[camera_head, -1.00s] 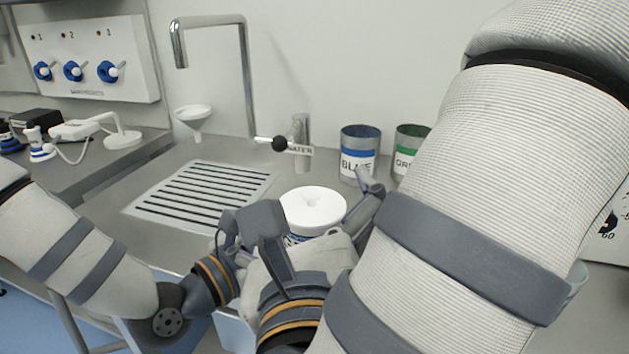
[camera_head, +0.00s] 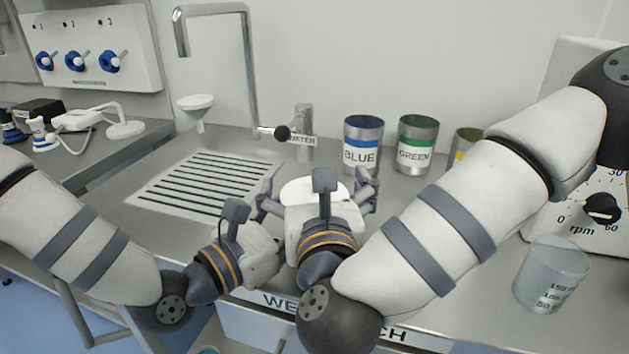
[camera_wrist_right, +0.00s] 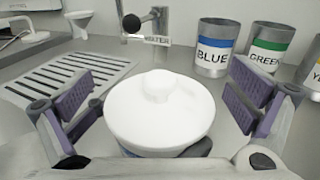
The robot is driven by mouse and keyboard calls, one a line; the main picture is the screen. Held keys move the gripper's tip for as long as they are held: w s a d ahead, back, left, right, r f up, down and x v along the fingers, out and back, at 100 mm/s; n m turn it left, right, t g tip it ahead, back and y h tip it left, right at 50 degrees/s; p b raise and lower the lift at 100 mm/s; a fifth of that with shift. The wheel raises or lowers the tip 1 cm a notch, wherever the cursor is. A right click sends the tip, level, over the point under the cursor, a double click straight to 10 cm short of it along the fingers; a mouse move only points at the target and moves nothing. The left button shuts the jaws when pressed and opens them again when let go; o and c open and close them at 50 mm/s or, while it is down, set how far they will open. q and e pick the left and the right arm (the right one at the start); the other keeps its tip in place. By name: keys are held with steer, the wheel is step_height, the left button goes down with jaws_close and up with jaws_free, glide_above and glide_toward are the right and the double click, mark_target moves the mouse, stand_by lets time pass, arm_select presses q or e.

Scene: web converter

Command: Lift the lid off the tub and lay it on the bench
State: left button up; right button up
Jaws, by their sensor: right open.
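The tub's round white lid (camera_wrist_right: 160,112) has a raised knob in its middle. It sits on the tub (camera_wrist_right: 128,153), of which only a sliver shows below the rim. In the head view the lid (camera_head: 306,187) is partly covered by my right gripper (camera_head: 316,192). My right gripper (camera_wrist_right: 160,92) is open, with one finger on each side of the lid and visible gaps between. My left gripper (camera_head: 268,238) is low beside the tub, left of my right gripper.
BLUE (camera_head: 362,145) and GREEN (camera_head: 414,146) cans stand behind the tub, with a yellow-marked can (camera_head: 466,142) further right. A tap (camera_head: 302,135) and drain grid (camera_head: 205,188) lie left. A glass beaker (camera_head: 552,275) stands at right. Bare bench (camera_head: 475,290) lies left of the beaker.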

steer(key=shift+w, duration=0.2)
steer(key=shift+f, duration=0.15)
jaws_close()
stand_by(0.7)
steer(key=shift+r, duration=1.35)
steer(key=shift+r, duration=2)
arm_select(q)
steer(key=o, duration=1.8)
